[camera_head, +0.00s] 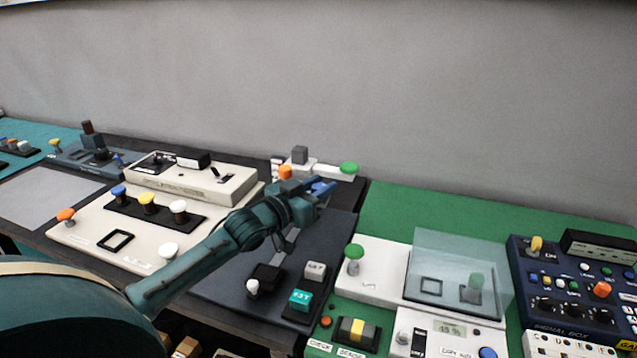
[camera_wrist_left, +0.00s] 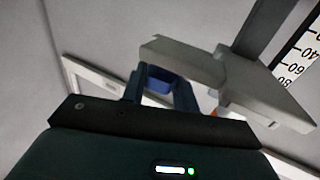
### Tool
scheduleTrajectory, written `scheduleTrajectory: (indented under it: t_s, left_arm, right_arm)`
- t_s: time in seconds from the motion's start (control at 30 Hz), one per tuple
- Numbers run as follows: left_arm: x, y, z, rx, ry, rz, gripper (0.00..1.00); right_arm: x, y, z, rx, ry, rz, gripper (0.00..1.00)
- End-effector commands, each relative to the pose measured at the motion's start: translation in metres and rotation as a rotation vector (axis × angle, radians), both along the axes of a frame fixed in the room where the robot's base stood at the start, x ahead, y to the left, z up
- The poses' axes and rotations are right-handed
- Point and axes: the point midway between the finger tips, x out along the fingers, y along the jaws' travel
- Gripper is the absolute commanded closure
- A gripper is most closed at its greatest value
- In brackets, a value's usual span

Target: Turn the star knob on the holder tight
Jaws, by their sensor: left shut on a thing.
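My left gripper (camera_head: 319,188) is at the back of the dark panel, its arm coming in from the lower left. Its jaws are shut on a small blue knob (camera_head: 322,187), which I take for the star knob. In the left wrist view the blue knob (camera_wrist_left: 157,79) sits between the two fingers (camera_wrist_left: 160,88). A light grey holder part (camera_wrist_left: 185,62) is just beyond the fingers, with a dark grey post (camera_wrist_left: 268,30) and a white scale strip (camera_wrist_left: 302,55) beside it. The knob's shape is mostly hidden. My right gripper is not in view.
Behind my left gripper stand an orange knob (camera_head: 285,172), a grey block (camera_head: 299,155) and a green knob (camera_head: 349,168). A cream device (camera_head: 190,181) is to the left. A clear cover (camera_head: 460,262) and a blue signal box (camera_head: 570,290) stand on the right. Green table (camera_head: 430,212) lies bare behind them.

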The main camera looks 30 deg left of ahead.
Motion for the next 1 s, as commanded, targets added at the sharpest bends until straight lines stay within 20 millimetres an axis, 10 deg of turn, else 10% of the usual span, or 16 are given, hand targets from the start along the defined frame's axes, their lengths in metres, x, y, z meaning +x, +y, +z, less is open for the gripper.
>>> scheduleTrajectory:
  t_s: [0.47,0.5,1.0]
  left_arm:
    - [0.0006,0.0004,0.0013,0.001,-0.003,-0.012,0.93]
    - [0.0005,0.0004,0.0013,0.001,-0.003,-0.012,0.68]
    - [-0.0007,0.0000,-0.0001,0.000,0.000,-0.013,0.49]
  right_arm:
    - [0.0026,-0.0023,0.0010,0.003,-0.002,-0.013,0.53]
    - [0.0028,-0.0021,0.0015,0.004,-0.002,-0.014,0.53]
    - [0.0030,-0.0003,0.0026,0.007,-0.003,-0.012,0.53]
